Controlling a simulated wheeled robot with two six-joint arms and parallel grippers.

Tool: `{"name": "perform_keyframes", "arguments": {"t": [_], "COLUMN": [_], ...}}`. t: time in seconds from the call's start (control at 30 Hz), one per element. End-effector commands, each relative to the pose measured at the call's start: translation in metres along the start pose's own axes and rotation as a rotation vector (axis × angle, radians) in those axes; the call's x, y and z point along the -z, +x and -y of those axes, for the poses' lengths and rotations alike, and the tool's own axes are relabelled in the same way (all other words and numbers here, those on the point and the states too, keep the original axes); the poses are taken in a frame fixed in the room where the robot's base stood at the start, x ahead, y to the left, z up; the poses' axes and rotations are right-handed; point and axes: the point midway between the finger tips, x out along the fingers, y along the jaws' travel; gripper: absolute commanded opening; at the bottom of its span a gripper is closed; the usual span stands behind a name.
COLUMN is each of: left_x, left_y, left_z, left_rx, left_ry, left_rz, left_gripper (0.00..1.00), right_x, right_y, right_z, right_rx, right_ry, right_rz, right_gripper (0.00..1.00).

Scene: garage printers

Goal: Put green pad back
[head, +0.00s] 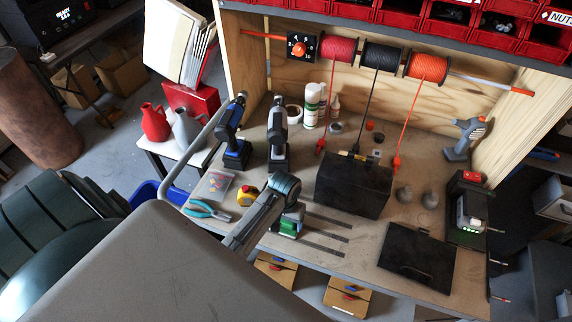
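A small green object (287,228), which looks like the green pad, is on or just above the bench, at the left ends of several dark slots (326,220). My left arm reaches over the bench from the lower left. Its gripper (291,214) is directly over the green object, close to it or touching it. The wrist hides most of the fingers, so I cannot tell whether they are closed on it. My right gripper is not in view.
Two drills (235,140) (278,140) stand behind. A yellow tape measure (247,195) and blue pliers (209,210) lie left.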

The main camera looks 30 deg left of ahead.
Motion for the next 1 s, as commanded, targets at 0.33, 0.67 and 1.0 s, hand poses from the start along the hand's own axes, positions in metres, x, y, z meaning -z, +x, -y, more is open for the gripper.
{"name": "perform_keyframes", "arguments": {"t": [0.33,0.67,1.0], "left_x": [-0.001,0.001,-0.001], "left_y": [0.002,-0.031,-0.109], "left_z": [0.001,0.0,0.001], "left_rx": [0.002,0.0,0.001], "left_ry": [0.0,0.0,0.0], "left_rz": [0.003,-0.004,0.004], "left_gripper": [0.97,0.97,0.97], "right_x": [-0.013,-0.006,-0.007], "right_y": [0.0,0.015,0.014], "right_z": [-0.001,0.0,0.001], "right_rx": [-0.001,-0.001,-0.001], "right_ry": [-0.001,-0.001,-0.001], "right_rz": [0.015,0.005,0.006], "right_gripper": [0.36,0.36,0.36]}}
